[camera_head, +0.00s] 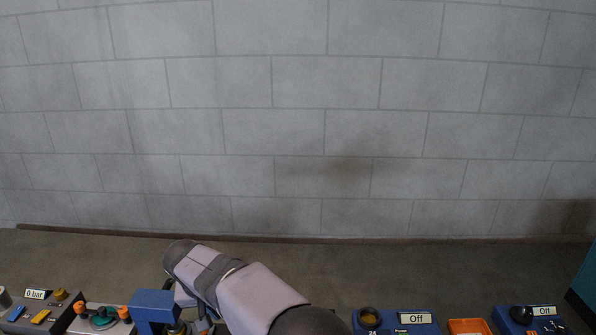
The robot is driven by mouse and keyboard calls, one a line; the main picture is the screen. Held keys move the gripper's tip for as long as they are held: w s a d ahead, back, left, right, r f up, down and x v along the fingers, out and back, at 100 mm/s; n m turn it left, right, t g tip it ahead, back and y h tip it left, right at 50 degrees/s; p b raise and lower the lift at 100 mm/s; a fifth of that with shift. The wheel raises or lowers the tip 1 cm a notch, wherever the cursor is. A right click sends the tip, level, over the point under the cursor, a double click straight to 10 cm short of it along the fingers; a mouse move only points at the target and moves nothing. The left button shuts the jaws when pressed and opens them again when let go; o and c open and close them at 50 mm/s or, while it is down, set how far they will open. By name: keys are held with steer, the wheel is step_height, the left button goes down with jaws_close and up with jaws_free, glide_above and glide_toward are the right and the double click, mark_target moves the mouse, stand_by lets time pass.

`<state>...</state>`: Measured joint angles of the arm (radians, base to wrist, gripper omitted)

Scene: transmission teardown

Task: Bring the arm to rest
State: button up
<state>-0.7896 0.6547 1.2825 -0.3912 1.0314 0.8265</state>
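My arm (255,292) shows in the head view at the lower middle. It slants from the bottom edge up and left to a dark rounded joint (179,251). Below that joint, smaller parts run down toward the bottom edge, beside a blue block-shaped fixture (153,304). My gripper's fingers are not visible; they are below the frame or hidden, so I cannot see whether they hold anything.
A device reading "0 bar" (35,294) and a unit with orange and teal knobs (103,317) stand at lower left. Two blue units reading "Off" (417,319) (543,311) stand at lower right, an orange tray (468,327) between them. A block wall is behind.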

steer(key=d+f+n+g+h+b, duration=0.1)
steer(key=d+f+n+h+b, duration=0.15)
steer(key=d, duration=1.85)
steer(key=s+d+m+g+y+p, duration=0.1)
steer(key=s+d+p, duration=0.1)
steer(key=s+d, duration=0.2)
steer(key=s+d+m+g+y+p, duration=0.1)
steer(key=s+d, duration=0.3)
steer(key=s, duration=0.7)
steer(key=s+d+f+m+g+y+p, duration=0.1)
steer(key=s+d+m+p, duration=0.1)
steer(key=s, duration=0.5)
steer(key=d+p, duration=0.1)
steer(key=d, duration=0.1)
steer(key=shift+s+d, duration=0.3)
steer(key=shift+s, duration=0.1)
